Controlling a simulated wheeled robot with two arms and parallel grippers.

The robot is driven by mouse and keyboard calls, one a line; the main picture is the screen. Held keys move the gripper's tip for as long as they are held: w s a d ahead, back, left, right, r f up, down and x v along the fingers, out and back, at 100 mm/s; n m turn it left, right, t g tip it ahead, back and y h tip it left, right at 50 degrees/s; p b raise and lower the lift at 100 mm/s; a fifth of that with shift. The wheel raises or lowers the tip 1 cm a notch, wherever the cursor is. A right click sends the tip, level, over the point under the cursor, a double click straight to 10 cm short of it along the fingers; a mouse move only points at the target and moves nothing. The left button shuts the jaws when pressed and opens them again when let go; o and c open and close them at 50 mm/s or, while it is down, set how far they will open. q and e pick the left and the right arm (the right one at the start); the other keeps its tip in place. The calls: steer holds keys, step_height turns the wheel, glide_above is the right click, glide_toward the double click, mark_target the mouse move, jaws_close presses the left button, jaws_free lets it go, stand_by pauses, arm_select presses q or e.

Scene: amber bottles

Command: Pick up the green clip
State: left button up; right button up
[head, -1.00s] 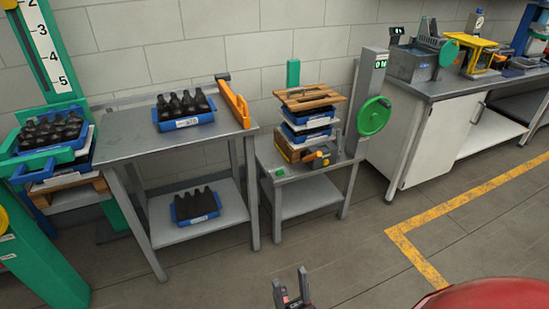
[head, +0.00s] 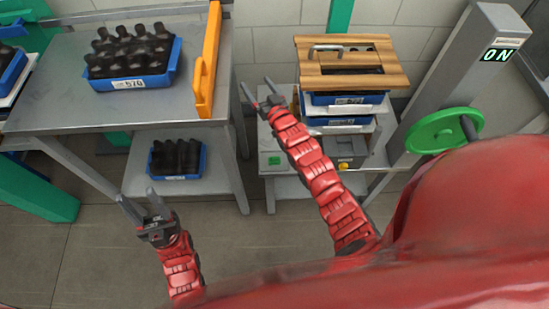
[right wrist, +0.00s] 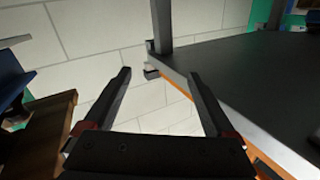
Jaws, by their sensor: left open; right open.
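A small green piece (head: 274,160), which may be the green clip, lies at the front left of the small grey table. It is too small to make out its shape. My right gripper (head: 255,82) is open and empty, above the back left of that table, beyond the green piece in the picture. The right wrist view shows its two fingers (right wrist: 160,73) apart with nothing between them, and no green piece that I can identify. My left gripper (head: 137,195) is open and empty, low in front of the larger table.
The larger grey table (head: 60,100) holds a blue crate of dark bottles (head: 130,58) and an orange bar (head: 207,65). A wooden board (head: 345,70) tops stacked blue trays right of my right gripper. A green handwheel (head: 435,132) is further right.

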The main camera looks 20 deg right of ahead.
step_height(320, 180, down, 3)
steer(key=w+g, duration=0.2)
steer(key=g, duration=0.1)
steer(key=m+g+h+b, duration=0.2)
steer(key=g+h, duration=0.1)
steer(key=g, duration=1.2)
glide_above(274, 159)
step_height(274, 159, down, 14)
steer(key=shift+d+f, duration=0.1)
steer(key=shift+d, duration=0.05)
steer(key=shift+w+f, duration=0.25)
steer(key=shift+f, duration=1.15)
steer(key=shift+w+f, duration=0.2)
steer(key=shift+f, duration=1.6)
